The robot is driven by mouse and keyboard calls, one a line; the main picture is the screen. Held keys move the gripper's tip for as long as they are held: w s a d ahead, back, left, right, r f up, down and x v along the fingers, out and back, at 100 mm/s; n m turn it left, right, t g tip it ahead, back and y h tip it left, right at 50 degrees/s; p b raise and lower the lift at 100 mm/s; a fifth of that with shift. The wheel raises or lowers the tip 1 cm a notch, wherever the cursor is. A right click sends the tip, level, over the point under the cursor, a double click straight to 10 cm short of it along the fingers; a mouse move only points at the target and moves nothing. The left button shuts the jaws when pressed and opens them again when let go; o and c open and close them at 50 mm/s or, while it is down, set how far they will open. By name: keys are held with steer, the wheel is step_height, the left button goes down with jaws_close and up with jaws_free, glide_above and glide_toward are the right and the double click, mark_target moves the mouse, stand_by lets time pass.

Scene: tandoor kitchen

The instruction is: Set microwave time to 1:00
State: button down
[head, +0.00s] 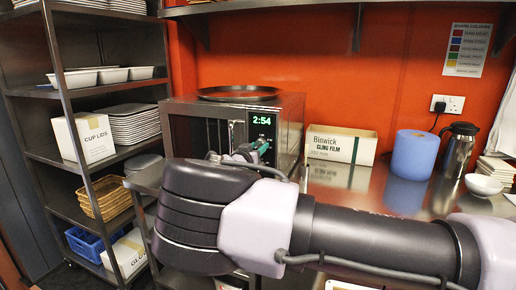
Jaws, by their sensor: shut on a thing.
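The microwave (291,123) stands on the steel counter at the centre, with its dark door facing me at the left of its front. Its display (262,120) on the control panel glows green and reads 2:54. My gripper (261,146) is at the panel just below the display, its teal-tipped end against the front. It is shut on what appears to be the microwave's dial, which the fingers hide. My arm covers the lower part of the microwave and the counter in front of it.
A dark round tray (238,92) lies on the microwave. A cling film box (341,146), a blue roll (412,155), a steel flask (458,152) and white bowls (484,185) stand to the right. A loaded metal rack (62,110) is at the left.

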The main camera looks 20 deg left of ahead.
steer(key=n, duration=0.8)
steer(key=shift+n, duration=0.4)
steer(key=n, duration=0.4)
steer(key=shift+n, duration=0.3)
steer(key=n, duration=0.8)
steer(key=shift+s+r, duration=0.1)
steer(key=n, duration=0.4)
steer(key=shift+n, duration=0.3)
steer(key=n, duration=0.4)
steer(key=shift+n, duration=2.3)
